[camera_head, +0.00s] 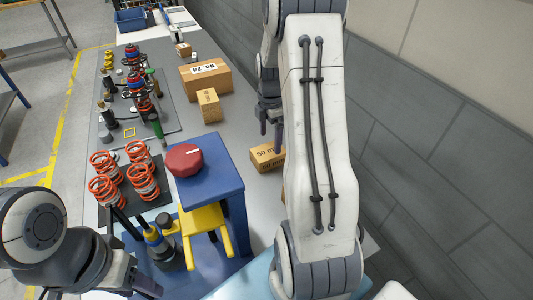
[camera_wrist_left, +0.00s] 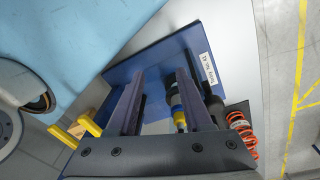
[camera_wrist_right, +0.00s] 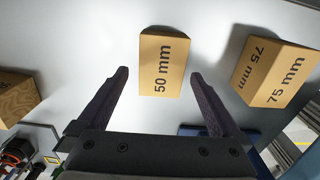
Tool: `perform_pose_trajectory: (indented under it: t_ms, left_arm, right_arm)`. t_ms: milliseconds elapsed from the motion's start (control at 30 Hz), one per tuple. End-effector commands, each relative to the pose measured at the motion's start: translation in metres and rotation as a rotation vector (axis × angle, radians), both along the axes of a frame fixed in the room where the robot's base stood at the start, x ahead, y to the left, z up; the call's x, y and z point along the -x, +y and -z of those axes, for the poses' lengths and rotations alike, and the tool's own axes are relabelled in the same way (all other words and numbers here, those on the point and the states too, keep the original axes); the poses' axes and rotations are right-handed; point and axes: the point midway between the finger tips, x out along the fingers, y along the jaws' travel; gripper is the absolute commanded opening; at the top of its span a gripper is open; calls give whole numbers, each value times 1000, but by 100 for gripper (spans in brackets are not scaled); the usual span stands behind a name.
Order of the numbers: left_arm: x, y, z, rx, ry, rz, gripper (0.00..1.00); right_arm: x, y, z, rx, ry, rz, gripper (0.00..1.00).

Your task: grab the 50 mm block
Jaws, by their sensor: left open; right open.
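The 50 mm block (camera_wrist_right: 164,64) is a tan cardboard-look box on the grey table. In the head view the block (camera_head: 264,158) lies right of the blue stand, partly hidden by my right arm. My right gripper (camera_wrist_right: 158,74) is open. In its wrist view the block appears between and just beyond the fingertips, with a gap on both sides. In the head view my right gripper (camera_head: 271,121) is just above the block in the picture. My left gripper (camera_wrist_left: 157,84) is open and empty near the blue stand.
A 75 mm block (camera_wrist_right: 277,72) lies right of the 50 mm block in the right wrist view. A wall stands at right.

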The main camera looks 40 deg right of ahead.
Motion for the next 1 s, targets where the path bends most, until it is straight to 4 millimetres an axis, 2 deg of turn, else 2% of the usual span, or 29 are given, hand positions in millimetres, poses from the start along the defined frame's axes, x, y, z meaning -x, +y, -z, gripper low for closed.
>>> perform_pose_trajectory:
  t_ms: [267, 500, 633, 833, 967, 1000]
  left_arm:
    - [0, 0, -6, 0, 0, 0, 50]
    - [0, 0, -15, 0, 0, 0, 50]
    - [0, 0, -15, 0, 0, 0, 50]
    - [0, 0, -15, 0, 0, 0, 50]
    - [0, 0, -15, 0, 0, 0, 50]
    - [0, 0, -15, 0, 0, 0, 50]
  right_arm:
    - [2, 0, 24, -2, 3, 2, 100]
    - [5, -1, 60, -3, 3, 5, 100]
    - [5, -1, 68, -1, 1, 5, 100]
    - [4, -2, 68, 0, -1, 5, 100]
    - [4, -1, 68, 0, -1, 5, 50]
    - [4, -1, 68, 0, -1, 5, 35]
